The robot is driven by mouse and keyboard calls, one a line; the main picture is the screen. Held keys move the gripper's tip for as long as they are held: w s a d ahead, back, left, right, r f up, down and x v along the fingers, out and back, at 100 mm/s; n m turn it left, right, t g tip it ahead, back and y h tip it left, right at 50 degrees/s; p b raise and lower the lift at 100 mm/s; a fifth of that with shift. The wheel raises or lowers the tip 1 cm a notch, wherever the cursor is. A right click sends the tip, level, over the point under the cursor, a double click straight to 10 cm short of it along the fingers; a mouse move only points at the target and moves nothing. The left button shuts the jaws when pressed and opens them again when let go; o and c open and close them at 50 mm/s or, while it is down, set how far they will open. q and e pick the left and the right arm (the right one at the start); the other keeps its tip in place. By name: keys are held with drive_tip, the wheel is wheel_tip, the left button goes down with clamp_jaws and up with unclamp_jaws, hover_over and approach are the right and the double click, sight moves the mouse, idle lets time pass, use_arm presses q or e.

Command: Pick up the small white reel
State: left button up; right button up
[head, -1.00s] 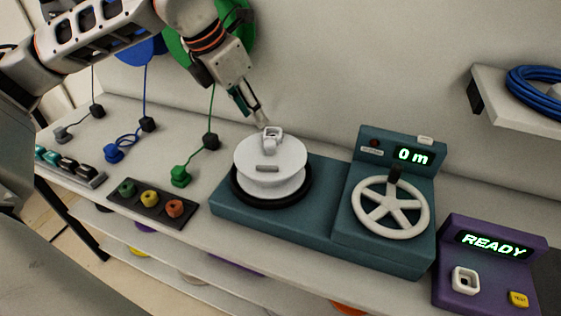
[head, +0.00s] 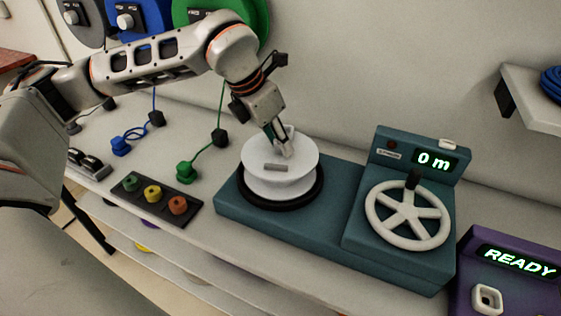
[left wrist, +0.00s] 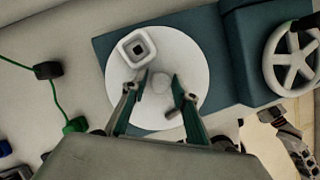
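The small white reel (head: 279,174) sits flat on the black round base of a teal winder (head: 335,235). Its top flange has a grey label and a pale central knob. My left gripper (head: 283,142) points down at the top of the reel from behind. In the left wrist view the two fingertips (left wrist: 159,80) are apart, one on each side of the knob of the reel (left wrist: 190,55). I cannot tell whether they touch it. A white square piece with a hole (left wrist: 137,48) shows on the flange. My right gripper is outside the head view; grey mechanical parts at the wrist view's lower right may be it.
The winder's white handwheel (head: 408,214) and "0 m" display stand right of the reel. A purple "READY" box (head: 510,270) is at the lower right. A black tray of coloured knobs (head: 155,198) and green and blue cables lie left.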

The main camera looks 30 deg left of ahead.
use_arm(q)
clamp_jaws()
drive_tip(key=shift+r, duration=0.1)
